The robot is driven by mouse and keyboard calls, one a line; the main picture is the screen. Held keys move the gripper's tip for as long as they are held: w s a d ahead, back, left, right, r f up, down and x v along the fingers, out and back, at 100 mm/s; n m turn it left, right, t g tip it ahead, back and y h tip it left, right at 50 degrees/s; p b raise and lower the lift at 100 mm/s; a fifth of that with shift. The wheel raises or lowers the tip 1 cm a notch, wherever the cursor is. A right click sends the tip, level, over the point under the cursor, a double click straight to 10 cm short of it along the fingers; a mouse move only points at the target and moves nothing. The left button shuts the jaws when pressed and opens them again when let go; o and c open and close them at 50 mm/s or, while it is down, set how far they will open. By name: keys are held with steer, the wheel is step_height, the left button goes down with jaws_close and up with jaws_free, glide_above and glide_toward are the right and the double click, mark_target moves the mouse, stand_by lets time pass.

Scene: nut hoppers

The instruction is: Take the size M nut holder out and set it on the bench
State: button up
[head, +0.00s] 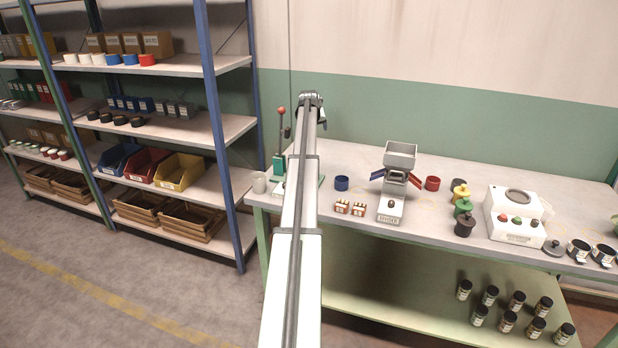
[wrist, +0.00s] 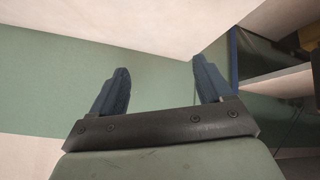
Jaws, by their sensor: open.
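I cannot make out which thing is the size M nut holder, as the labels are too small to read. On the bench (head: 350,233), two dark round cups with handles (head: 578,250) stand at the right end. A white machine (head: 516,215) with coloured knobs stands left of them, and small yellow, green and black lidded pots (head: 464,207) are beside it. In the wrist view my gripper (wrist: 160,64) is open and empty, its fingers apart against the green and white wall. It is far from these things.
A green lever press (head: 279,165) is at the left. Several dark jars (head: 508,322) stand on the lower shelf. A shelf rack (head: 211,120) stands left.

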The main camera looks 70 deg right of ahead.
steer(key=a+f+m+g+y, duration=0.1)
steer(key=a+f+m+y, duration=0.1)
steer(key=a+m+y, duration=0.55)
steer(key=shift+n, duration=0.85)
steer(key=f, duration=0.4)
steer(key=a+f, duration=0.1)
steer(key=f, duration=0.8)
steer(key=shift+s+a, duration=0.2)
steer(key=shift+s, duration=0.15)
steer(key=shift+c, duration=0.4)
steer(key=c, duration=1.1)
